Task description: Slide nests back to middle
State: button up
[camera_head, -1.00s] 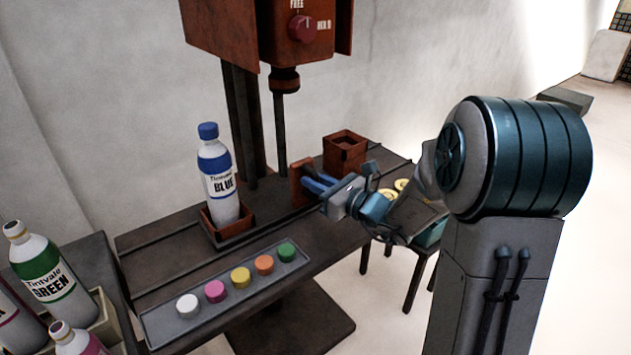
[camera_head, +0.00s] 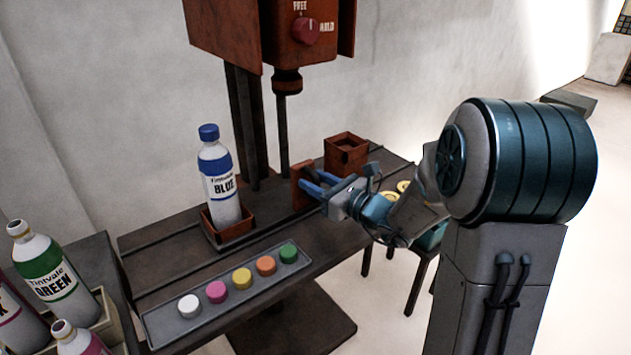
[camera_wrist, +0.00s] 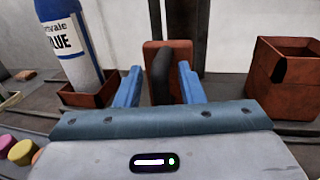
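One red-brown nest (camera_head: 233,233) holds the Tintvale Blue bottle (camera_head: 221,180) upright at the left of the stand's column. A second nest (camera_head: 346,152) is empty, to the right and farther back. Both show in the wrist view, the bottle's nest at left (camera_wrist: 88,97) and the empty nest at right (camera_wrist: 284,82). Between them stands an upright red-brown plate (camera_head: 301,186) with a dark handle (camera_wrist: 161,74). My gripper (camera_head: 318,184) is at this plate. Its blue fingers stand apart on either side of the handle, with gaps visible; contact is not visible.
A grey tray with several coloured caps (camera_head: 230,296) lies along the table's front edge. The red-brown machine head (camera_head: 270,35) hangs above, its thin rod (camera_head: 282,130) reaching down behind the plate. More bottles (camera_head: 49,270) stand in a crate at lower left.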

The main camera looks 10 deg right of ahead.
jog(key=v, duration=1.3)
jog(key=shift+s, duration=0.25)
jog(key=shift+d, duration=0.1)
jog(key=s+a+r+n+g+h+p, duration=0.25)
jog(key=s+a+n+g+p, duration=0.55)
jog(key=s+a+n+g, duration=0.4)
jog(key=s+d+r+n+h+p, duration=0.2)
jog(key=d+r+n+h+p, duration=0.1)
jog(key=d+n+h, duration=0.2)
jog(key=s+d+r+n+t+h+p, duration=0.1)
jog(key=s+d+r+n+h+p, duration=0.2)
jog(key=d+n, duration=0.3)
jog(key=r+n+h, duration=0.1)
jog(key=n, duration=0.3)
jog(key=shift+t+h, duration=0.3)
jog(key=shift+h, duration=0.05)
